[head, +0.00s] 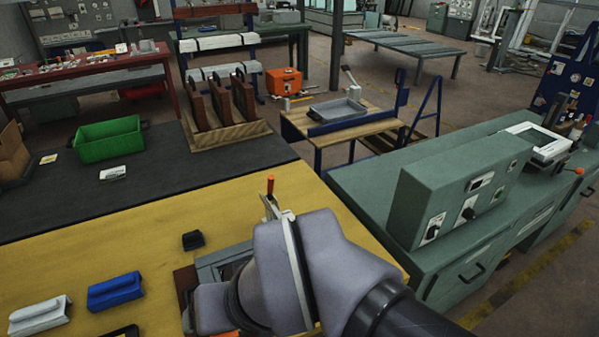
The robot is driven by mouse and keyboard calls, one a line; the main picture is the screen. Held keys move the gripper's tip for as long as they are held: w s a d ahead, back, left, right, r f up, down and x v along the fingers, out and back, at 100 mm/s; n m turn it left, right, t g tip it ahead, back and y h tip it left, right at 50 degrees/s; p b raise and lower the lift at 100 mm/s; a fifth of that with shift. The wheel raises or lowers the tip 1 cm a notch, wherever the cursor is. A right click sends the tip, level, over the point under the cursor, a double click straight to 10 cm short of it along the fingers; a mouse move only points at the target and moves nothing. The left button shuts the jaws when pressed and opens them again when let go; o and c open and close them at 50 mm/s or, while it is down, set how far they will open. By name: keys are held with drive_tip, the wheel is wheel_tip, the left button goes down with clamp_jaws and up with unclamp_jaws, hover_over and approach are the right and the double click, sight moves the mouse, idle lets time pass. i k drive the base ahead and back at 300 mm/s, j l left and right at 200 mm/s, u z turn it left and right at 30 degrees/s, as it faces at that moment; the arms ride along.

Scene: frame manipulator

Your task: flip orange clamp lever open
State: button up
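An orange-tipped lever (270,184) stands roughly upright just beyond my arm, near the back edge of the yellow bench top. A pale metal piece below the orange tip runs down behind my arm. A grey metal frame or fixture (212,262) shows partly at the left of my arm, with a dark opening in it. My grey arm covers most of the fixture and the lever's base.
A black block (193,240), a blue block (115,291) and a white block (40,315) lie on the yellow bench top (120,245). A green bin (108,139) stands on the dark mat behind. A green control box (460,190) stands on the right bench.

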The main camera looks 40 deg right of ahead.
sight(271, 178)
drive_tip(key=z, duration=0.85)
drive_tip(key=i+l, duration=0.1)
drive_tip(key=l, duration=0.25)
drive_tip(key=i+l, duration=0.15)
drive_tip(key=l, duration=0.25)
drive_tip(key=i+l, duration=0.1)
drive_tip(key=l, duration=0.25)
drive_tip(key=i+l, duration=0.15)
drive_tip(key=l, duration=0.25)
drive_tip(key=z, duration=0.05)
